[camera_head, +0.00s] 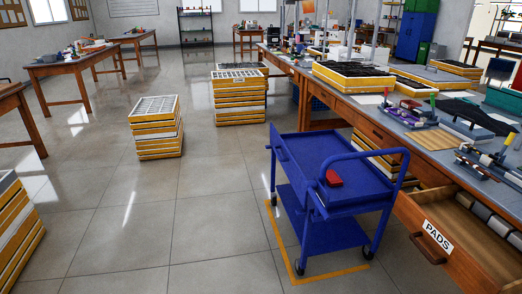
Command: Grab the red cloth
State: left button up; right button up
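No other clearly red cloth shows. Neither of my grippers is in the view.
The cart stands on the floor inside a yellow corner line (292,262), beside a long workbench (400,138) with an open drawer (465,235) labelled PADS. Stacks of yellow trays (157,140) stand on the floor to the left. The tiled floor in front of the cart is clear.

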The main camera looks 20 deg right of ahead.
aim_at(332, 178)
jog(key=u, duration=0.15)
jog(key=i, duration=2.75)
jog(key=z, duration=1.1)
jog(key=i, duration=1.4)
jog(key=z, duration=1.65)
jog(key=i, duration=0.5)
jog(key=z, duration=0.35)
